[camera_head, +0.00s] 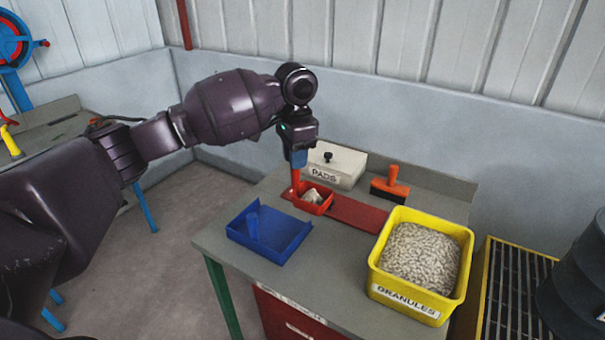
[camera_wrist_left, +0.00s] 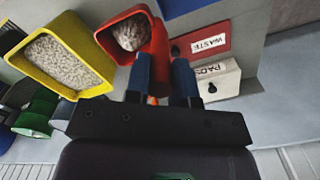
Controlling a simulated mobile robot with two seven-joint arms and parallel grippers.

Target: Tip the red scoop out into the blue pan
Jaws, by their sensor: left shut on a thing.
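My left gripper (camera_head: 297,160) is shut on the upright handle of the red scoop (camera_head: 318,209), above the bench. The scoop's bowl faces up and holds a pale grey-brown load; it also shows in the left wrist view (camera_wrist_left: 152,58). The blue pan (camera_head: 288,250) sits on the bench, to the left of and nearer than the scoop. It has low walls, a raised blue piece at its left, and its visible floor looks bare. A blue edge (camera_wrist_left: 190,8) at the top of the left wrist view is probably this pan. My right gripper is not in view.
A yellow tub of granules (camera_head: 457,250) stands at the bench's right front. Behind the scoop are a white PADS box (camera_head: 350,172) and an orange-handled dark block (camera_head: 391,186). A red strip (camera_head: 358,214) lies beside the scoop. A dark drum (camera_head: 575,280) stands right of the bench.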

